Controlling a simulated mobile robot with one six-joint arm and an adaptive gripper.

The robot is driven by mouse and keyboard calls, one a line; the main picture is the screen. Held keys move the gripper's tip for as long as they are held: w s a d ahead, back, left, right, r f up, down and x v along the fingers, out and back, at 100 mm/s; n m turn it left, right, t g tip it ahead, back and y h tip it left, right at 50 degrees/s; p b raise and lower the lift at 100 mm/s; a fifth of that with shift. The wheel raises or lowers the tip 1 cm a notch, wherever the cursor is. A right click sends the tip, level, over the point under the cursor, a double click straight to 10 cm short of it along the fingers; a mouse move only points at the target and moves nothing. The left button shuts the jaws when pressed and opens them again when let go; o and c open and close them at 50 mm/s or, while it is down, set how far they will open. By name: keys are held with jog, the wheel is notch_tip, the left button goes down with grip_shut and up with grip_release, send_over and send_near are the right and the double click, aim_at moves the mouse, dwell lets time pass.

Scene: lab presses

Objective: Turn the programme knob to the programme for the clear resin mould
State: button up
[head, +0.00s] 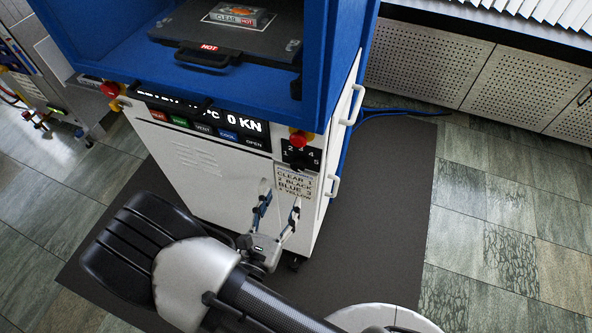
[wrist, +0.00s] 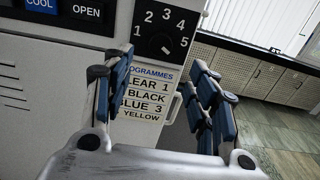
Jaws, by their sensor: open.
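The black programme knob (wrist: 160,45) sits on a black dial plate numbered 1 to 5 on the front of the white press cabinet. I cannot clearly tell which number it points at. The dial plate also shows in the head view (head: 300,156). Below it is the programme list (wrist: 147,98), which reads CLEAR 1, with BLACK, BLUE 3 and YELLOW under it. My gripper (wrist: 162,78) is open and empty, its blue-padded fingers apart, in front of the list and below the knob. A mould labelled CLEAR (head: 238,16) sits on the dark platen in the press.
A red emergency button (head: 299,138) is just above the dial plate. A row of labelled buttons (head: 205,128) lies left of it, under the display. White handles (head: 354,104) stick out on the cabinet's right side. Perforated cabinets (head: 425,65) stand behind; floor at right is clear.

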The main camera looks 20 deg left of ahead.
aim_at(297, 169)
jog(key=w, duration=0.3)
jog(key=w+b, duration=0.1)
jog(key=w, duration=0.3)
jog(key=w+d, duration=0.1)
jog(key=w, duration=0.3)
jog(key=shift+w+b, duration=0.1)
jog(key=shift+b, duration=0.2)
jog(key=shift+c, duration=0.4)
jog(key=c, duration=1)
